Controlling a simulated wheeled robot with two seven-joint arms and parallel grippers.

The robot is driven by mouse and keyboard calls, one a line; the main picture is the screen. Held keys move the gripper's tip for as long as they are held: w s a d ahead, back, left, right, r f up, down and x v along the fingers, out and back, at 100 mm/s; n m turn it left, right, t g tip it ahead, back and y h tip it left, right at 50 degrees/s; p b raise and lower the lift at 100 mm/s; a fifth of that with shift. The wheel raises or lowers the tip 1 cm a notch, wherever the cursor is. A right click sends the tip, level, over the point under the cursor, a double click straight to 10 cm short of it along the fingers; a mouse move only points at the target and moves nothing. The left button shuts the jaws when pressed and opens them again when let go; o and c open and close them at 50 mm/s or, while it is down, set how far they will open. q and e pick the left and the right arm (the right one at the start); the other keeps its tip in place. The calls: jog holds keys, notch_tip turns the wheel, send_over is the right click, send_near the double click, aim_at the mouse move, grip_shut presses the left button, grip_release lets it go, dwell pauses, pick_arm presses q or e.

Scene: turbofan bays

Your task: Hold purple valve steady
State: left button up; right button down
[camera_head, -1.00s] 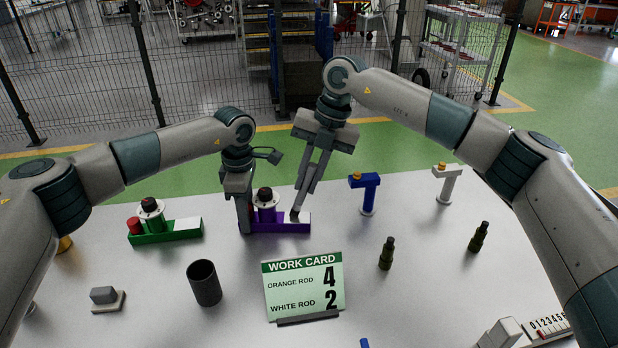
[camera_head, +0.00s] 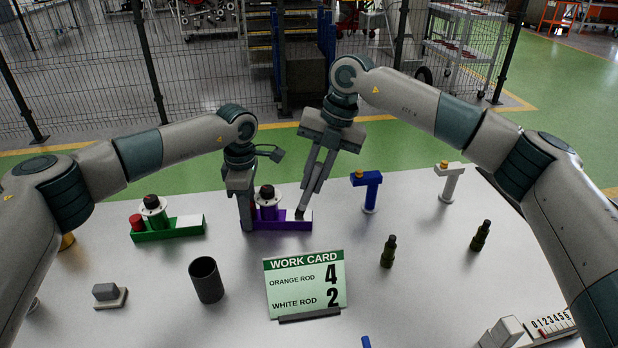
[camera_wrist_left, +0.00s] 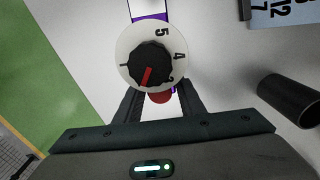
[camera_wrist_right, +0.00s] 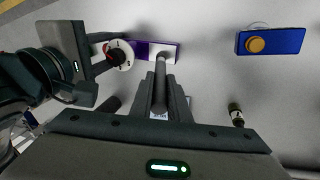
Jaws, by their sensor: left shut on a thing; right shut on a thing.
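The purple valve (camera_head: 285,225) lies at the table's far middle, a long purple block with a white dial plate and black knob (camera_head: 266,193). The dial and its red pointer show in the left wrist view (camera_wrist_left: 149,66). My left gripper (camera_head: 246,226) is at the valve's left end, its fingers closed around a red post (camera_wrist_left: 160,97) beside the dial. My right gripper (camera_head: 305,200) is shut on a dark grey rod (camera_wrist_right: 161,75). The rod's far end meets the white right end of the valve (camera_wrist_right: 164,50); whether it is inserted cannot be told.
A green valve (camera_head: 165,233) stands left. Blue (camera_head: 368,192) and white (camera_head: 450,182) T-shaped stands are right. A dark cup (camera_head: 207,281), work card (camera_head: 305,284) and two dark bottle-like items (camera_head: 388,251) (camera_head: 481,235) stand in front. Bare table lies between them.

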jog(key=shift+w, duration=0.1)
dwell(0.4)
jog(key=shift+w+a, duration=0.25)
jog(key=shift+w, duration=0.2)
jog(key=shift+w, duration=0.15)
jog(key=shift+w+d, duration=0.1)
jog(key=shift+w, duration=0.55)
jog(key=shift+s, duration=0.1)
jog(key=shift+s+a, duration=0.3)
jog(key=shift+a, duration=0.15)
jog(key=shift+d, duration=0.1)
dwell(0.4)
jog(key=shift+s+d+r, duration=0.1)
jog(key=shift+d, duration=0.65)
